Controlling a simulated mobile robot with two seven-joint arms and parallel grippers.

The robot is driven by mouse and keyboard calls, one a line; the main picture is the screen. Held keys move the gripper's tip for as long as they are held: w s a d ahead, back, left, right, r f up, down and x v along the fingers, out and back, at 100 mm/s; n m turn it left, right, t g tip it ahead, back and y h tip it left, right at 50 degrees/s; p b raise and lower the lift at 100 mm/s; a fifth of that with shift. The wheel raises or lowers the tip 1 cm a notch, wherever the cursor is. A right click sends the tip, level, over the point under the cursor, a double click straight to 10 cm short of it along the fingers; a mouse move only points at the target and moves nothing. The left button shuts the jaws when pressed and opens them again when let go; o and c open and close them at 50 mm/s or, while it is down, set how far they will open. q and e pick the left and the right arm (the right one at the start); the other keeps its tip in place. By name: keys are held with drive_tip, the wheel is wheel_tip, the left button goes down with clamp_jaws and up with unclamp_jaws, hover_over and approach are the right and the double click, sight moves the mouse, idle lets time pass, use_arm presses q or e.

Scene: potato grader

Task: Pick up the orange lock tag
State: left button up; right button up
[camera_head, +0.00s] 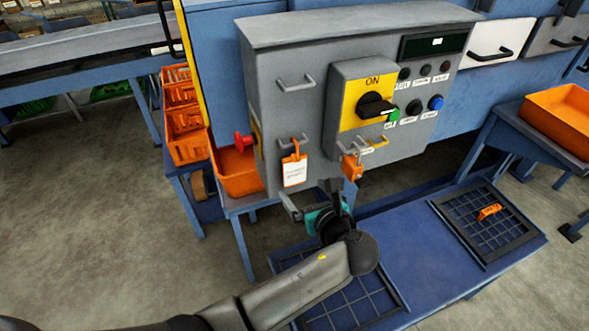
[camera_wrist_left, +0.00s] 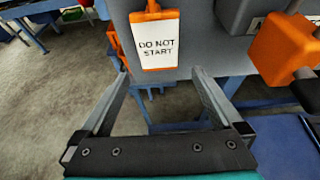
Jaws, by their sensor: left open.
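The orange lock tag (camera_head: 294,170) hangs on the front of the grey control cabinet, below a small handle. It has an orange frame and a white card. In the left wrist view the tag (camera_wrist_left: 156,42) reads "DO NOT START" and hangs upright at the top middle. My left gripper (camera_head: 312,198) is open and empty, just below the tag in the head view. In the left wrist view the fingertips (camera_wrist_left: 160,73) are spread to either side of the tag's lower edge, with no contact visible. My right gripper is not in view.
An orange padlock (camera_head: 352,168) hangs right of the tag, also close in the left wrist view (camera_wrist_left: 284,48). The grey cabinet (camera_head: 290,100) carries a yellow ON switch (camera_head: 372,104). A blue table (camera_head: 420,250) holds dark grids, one with an orange piece (camera_head: 489,212).

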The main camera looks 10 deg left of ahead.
sight(295, 181)
use_arm(q)
drive_tip(key=x, duration=0.5)
drive_tip(key=shift+w+a+r+b, duration=0.1)
drive_tip(key=shift+a+r+b, duration=0.1)
drive_tip(key=shift+b, duration=0.1)
drive_tip(key=shift+c, duration=0.2)
drive_tip(key=shift+d, duration=0.1)
drive_tip(key=c, duration=1.4)
